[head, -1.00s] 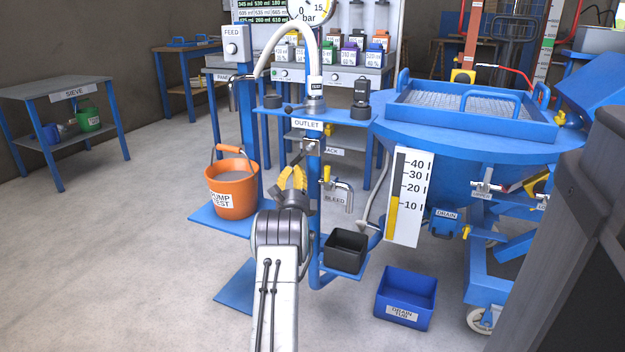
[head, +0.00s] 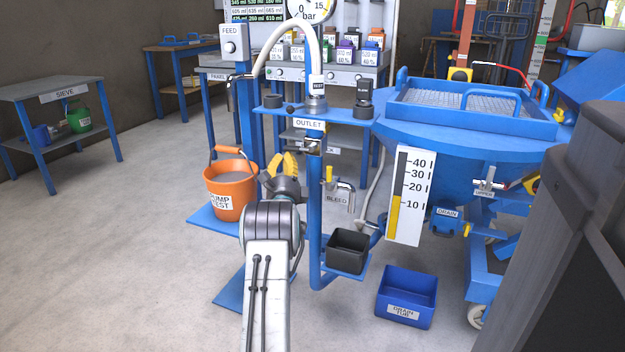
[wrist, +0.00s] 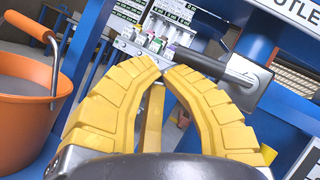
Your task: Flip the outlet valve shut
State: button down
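The outlet valve (head: 313,146) is a small metal fitting on the blue post just under the OUTLET label (head: 308,124). In the wrist view its grey metal lever (wrist: 241,72) slants across the upper right, behind and to the right of my right finger. My gripper (head: 283,160) has yellow fingers and is left of the post, a little lower than the valve. In the wrist view the fingertips of my gripper (wrist: 162,68) nearly meet, with nothing seen held between them. The lever looks apart from the fingers, though the depth between them is hard to judge.
An orange pump test bucket (head: 231,193) stands close left of my gripper. A bleed tap (head: 343,193) and a black bin (head: 348,250) are to the right of the post. A blue drain tub (head: 405,297) is on the floor.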

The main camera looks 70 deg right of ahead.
jog(key=shift+w+r, duration=0.15)
jog(key=shift+r, duration=0.25)
jog(key=shift+w+r, duration=0.1)
jog(key=shift+r, duration=0.1)
dwell(0.3)
